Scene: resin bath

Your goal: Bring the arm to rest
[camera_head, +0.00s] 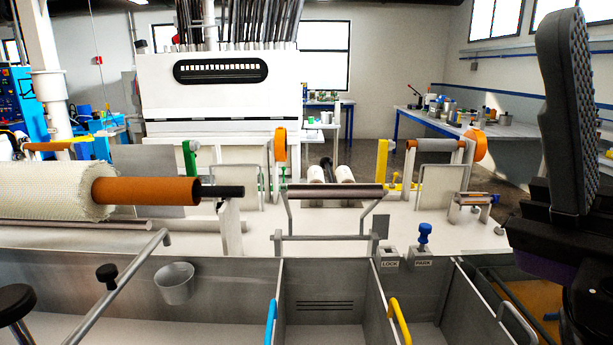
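My gripper (568,115) is at the right edge of the picture, close to the camera. One tall dark finger with a ribbed grey pad points upward from a black body. A second finger cannot be made out, so its opening is unclear. Nothing is seen held against the visible pad. The gripper appears in front of the right end of the bath and the floor beyond.
A blue-knobbed pin (424,238) stands upright at the block marked PARK (422,262); the LOCK block (389,262) beside it has no pin. Steel bath compartments (325,300) have blue (270,322) and yellow (400,320) handles. A fabric roll (50,190) lies left.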

